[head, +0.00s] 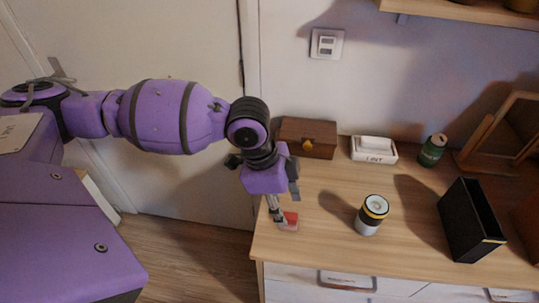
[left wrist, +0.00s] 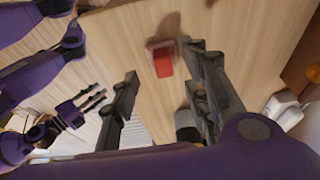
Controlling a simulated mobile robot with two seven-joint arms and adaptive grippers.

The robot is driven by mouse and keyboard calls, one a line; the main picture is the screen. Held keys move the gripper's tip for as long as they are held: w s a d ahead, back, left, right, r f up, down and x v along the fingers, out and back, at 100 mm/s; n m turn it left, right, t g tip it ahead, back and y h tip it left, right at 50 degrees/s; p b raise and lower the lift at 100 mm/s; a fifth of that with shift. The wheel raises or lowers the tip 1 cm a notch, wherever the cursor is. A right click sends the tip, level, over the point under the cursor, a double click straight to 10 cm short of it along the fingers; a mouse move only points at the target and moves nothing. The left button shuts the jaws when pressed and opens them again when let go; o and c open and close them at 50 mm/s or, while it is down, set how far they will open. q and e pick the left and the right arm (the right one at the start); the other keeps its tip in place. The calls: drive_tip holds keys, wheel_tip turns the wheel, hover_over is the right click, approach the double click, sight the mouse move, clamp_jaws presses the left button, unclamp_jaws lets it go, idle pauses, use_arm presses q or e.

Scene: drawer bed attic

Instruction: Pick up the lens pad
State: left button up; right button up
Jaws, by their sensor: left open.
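A small red pad in a pale, clear-looking case, which I take to be the lens pad (head: 290,220), lies at the front left corner of the wooden desk top. It also shows in the left wrist view (left wrist: 162,62). My left gripper (head: 277,214) points down at that corner, right at the pad. In the left wrist view its open fingers (left wrist: 160,64) stand on either side of the pad, with gaps showing; I see no grip on it. My right gripper (left wrist: 92,103) shows small at the left of the wrist view; its opening is unclear.
A wooden box (head: 308,138), a white lettered holder (head: 373,150) and a green can (head: 432,150) stand along the back. A black-and-white cylinder (head: 371,214) and a black open bin (head: 468,222) stand to the right. The desk's left edge is close to the pad.

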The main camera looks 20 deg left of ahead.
sight(289, 215)
use_arm(q)
drive_tip(key=x, duration=0.3)
drive_tip(key=shift+w+d+f, duration=0.3)
drive_tip(key=shift+w+d, duration=0.05)
drive_tip(key=shift+w+d+f, duration=0.1)
drive_tip(key=shift+f, duration=0.25)
drive_tip(key=c, duration=0.8)
drive_tip(key=shift+c, duration=0.2)
use_arm(e)
drive_tip(key=shift+w+d+r, duration=0.2)
drive_tip(key=shift+w+d, duration=0.05)
drive_tip(key=shift+w, duration=0.15)
use_arm(q)
drive_tip(key=shift+r, duration=0.15)
